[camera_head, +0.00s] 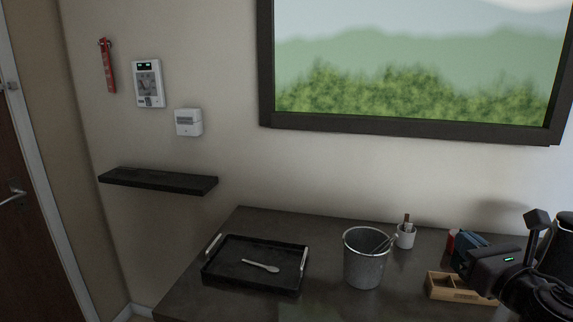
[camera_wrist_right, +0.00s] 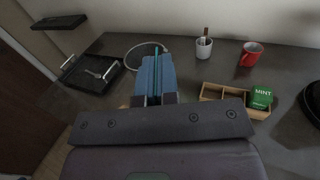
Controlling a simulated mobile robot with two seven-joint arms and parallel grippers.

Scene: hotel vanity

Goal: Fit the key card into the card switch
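My right gripper (camera_head: 462,250) reaches in from the right in the head view, above the wooden box. In the right wrist view its two blue fingers (camera_wrist_right: 157,80) are close together on a thin teal strip, which looks like the key card (camera_wrist_right: 156,62) seen edge-on. The card's face is hidden. A small white box (camera_head: 188,122) on the wall at the left appears to be the card switch; its slot is not clear from here. The gripper is far to the right of it. My left gripper is not in view.
A wall panel (camera_head: 148,83) and dark shelf (camera_head: 158,181) are near the switch. The counter holds a black tray (camera_head: 222,281) with a spoon, a metal bucket (camera_head: 363,266), a white cup (camera_head: 405,237), a wooden box (camera_head: 440,287), a red mug (camera_wrist_right: 251,54) and a green mint tin (camera_wrist_right: 262,97).

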